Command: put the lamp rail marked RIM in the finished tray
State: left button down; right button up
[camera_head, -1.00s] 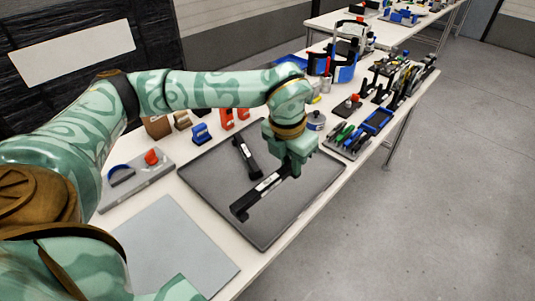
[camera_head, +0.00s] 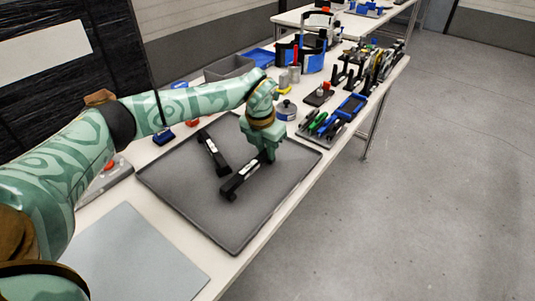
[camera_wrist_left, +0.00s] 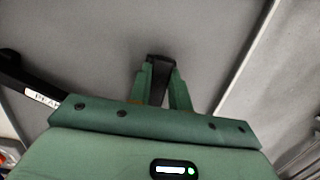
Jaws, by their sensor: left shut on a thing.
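My left gripper (camera_head: 265,158) is shut on a black lamp rail (camera_head: 246,178) with a pale label, near the rail's far end. The label is too small to read in the head view. The rail is over the large dark grey tray (camera_head: 235,235); I cannot tell whether it touches the tray floor. In the left wrist view the rail (camera_wrist_left: 158,75) shows end-on between the fingers. A second black lamp rail (camera_head: 213,152) lies in the tray to the left; its label, partly cut off in the wrist view, seems to start with PEA. My right gripper is out of view.
A pale grey mat (camera_head: 130,255) lies in front of the tray. Behind are a grey bin (camera_head: 228,68), a round blue-and-grey tin (camera_head: 286,110) and a tool holder (camera_head: 320,124). The tray's right and front floor is clear.

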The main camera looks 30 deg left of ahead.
pick_arm(q)
jog(key=shift+f, duration=0.55)
jog(key=shift+r, duration=0.2)
jog(key=c, duration=1.3)
grip_release()
jog(key=shift+f, duration=0.1)
notch_tip(320, 180, up, 12)
jog(key=s+p, duration=0.2)
jog(key=p, duration=0.3)
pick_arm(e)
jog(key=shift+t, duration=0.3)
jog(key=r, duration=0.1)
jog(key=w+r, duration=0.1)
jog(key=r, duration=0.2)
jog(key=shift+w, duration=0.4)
pick_arm(q)
jog(key=shift+w+a, duration=0.1)
